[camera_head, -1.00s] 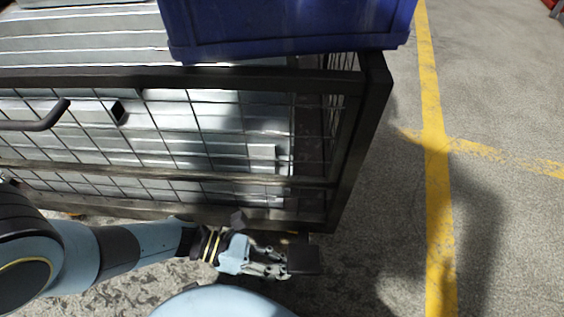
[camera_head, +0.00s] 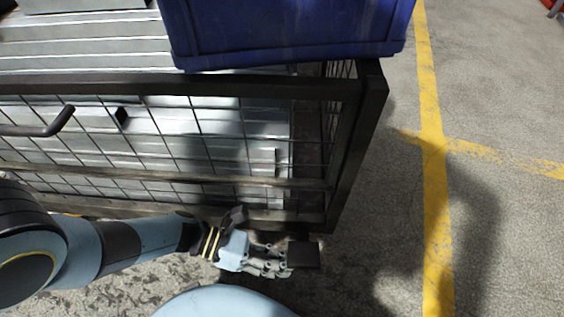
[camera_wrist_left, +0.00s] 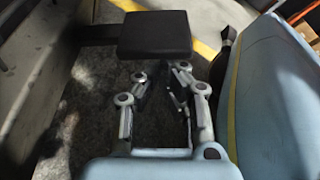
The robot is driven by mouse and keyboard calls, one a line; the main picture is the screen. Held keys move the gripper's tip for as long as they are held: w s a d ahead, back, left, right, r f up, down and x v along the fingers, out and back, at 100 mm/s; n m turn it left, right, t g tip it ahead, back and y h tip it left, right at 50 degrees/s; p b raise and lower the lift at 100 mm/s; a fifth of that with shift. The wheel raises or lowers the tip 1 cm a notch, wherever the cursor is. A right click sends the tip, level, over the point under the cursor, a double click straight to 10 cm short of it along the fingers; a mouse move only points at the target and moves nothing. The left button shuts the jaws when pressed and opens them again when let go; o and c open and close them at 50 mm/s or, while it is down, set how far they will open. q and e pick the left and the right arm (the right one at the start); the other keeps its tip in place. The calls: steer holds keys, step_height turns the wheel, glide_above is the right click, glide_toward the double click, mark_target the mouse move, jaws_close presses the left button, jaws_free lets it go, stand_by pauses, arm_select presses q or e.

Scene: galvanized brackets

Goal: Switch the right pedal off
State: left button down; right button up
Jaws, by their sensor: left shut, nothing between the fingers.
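The right pedal (camera_head: 304,255) is a flat, dark, square pad. It sticks out low from the near right corner of the mesh cart (camera_head: 358,150). In the left wrist view the pedal (camera_wrist_left: 154,35) is at the top, beyond the fingers. My left gripper (camera_head: 284,263) is shut and empty, with its fingertips just left of the pedal in the head view. The left wrist view also shows its fingers (camera_wrist_left: 160,74) close to the pad's near edge; I cannot tell whether they touch it. My right gripper is in no view.
A blue bin (camera_head: 290,30) stands on top of the cart, which holds long grey metal brackets (camera_head: 80,55). The cart's lower rail runs close beside my left wrist. The floor right of the cart is clear, with a yellow line (camera_head: 434,190).

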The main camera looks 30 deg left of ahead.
arm_select(q)
steer(key=shift+w+r, duration=0.1)
steer(key=shift+r, duration=0.05)
steer(key=v, duration=1.2)
steer(key=shift+f, duration=0.2)
